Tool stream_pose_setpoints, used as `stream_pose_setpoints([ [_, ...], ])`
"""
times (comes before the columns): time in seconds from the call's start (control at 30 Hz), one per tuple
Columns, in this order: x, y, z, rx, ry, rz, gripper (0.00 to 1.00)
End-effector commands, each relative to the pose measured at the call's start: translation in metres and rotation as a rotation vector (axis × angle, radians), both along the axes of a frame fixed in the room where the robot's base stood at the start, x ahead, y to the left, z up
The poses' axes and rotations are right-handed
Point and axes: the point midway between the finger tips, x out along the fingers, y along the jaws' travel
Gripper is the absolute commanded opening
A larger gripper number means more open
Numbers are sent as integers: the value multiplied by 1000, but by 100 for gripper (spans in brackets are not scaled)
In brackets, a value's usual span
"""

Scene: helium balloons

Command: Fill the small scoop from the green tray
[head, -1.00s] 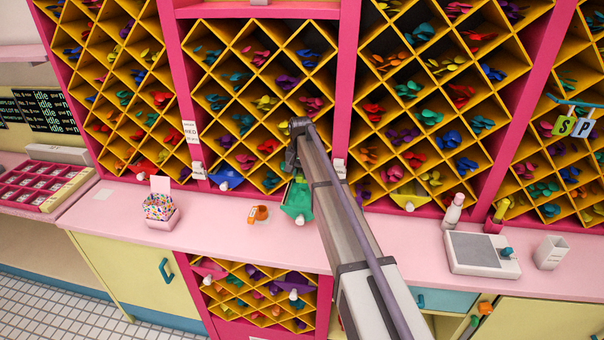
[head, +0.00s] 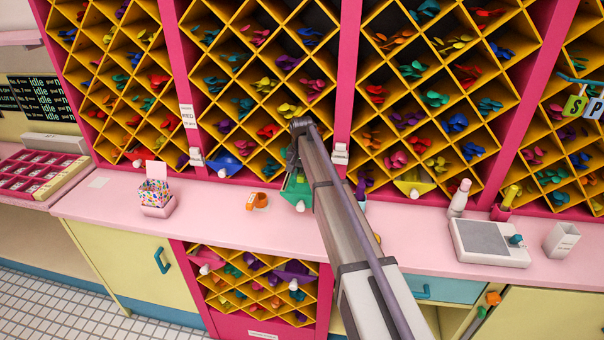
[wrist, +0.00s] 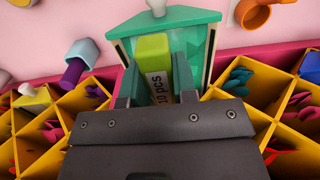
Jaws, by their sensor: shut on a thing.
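The small scoop (wrist: 155,62) is lime green, with "10 pcs" printed on its handle. My gripper (wrist: 157,88) is shut on this handle in the wrist view. The green tray (wrist: 165,19) is just beyond the fingers, with faceted green contents and a white knob on its outer wall. The scoop's far end overlaps the tray's opening; I cannot tell whether it touches the contents. In the head view the green tray (head: 297,192) sits at the rack's foot, partly behind my arm, with my gripper (head: 291,158) right above it. The scoop is hidden there.
An orange scoop (head: 257,200) lies on the pink counter (head: 110,208) left of the tray. A purple scoop with a grey cup (wrist: 78,62) is on the other side. A blue tray (head: 225,164) and a yellow tray (head: 414,182) flank it. A grey scale (head: 488,243) stands right.

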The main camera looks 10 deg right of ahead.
Motion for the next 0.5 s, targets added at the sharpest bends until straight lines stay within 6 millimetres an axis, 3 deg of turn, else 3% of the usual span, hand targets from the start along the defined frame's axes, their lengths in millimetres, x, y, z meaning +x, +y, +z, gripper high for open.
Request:
stream_pose_setpoints([
  [0.5, 0, 0, -44, 0, 0, 0, 0],
])
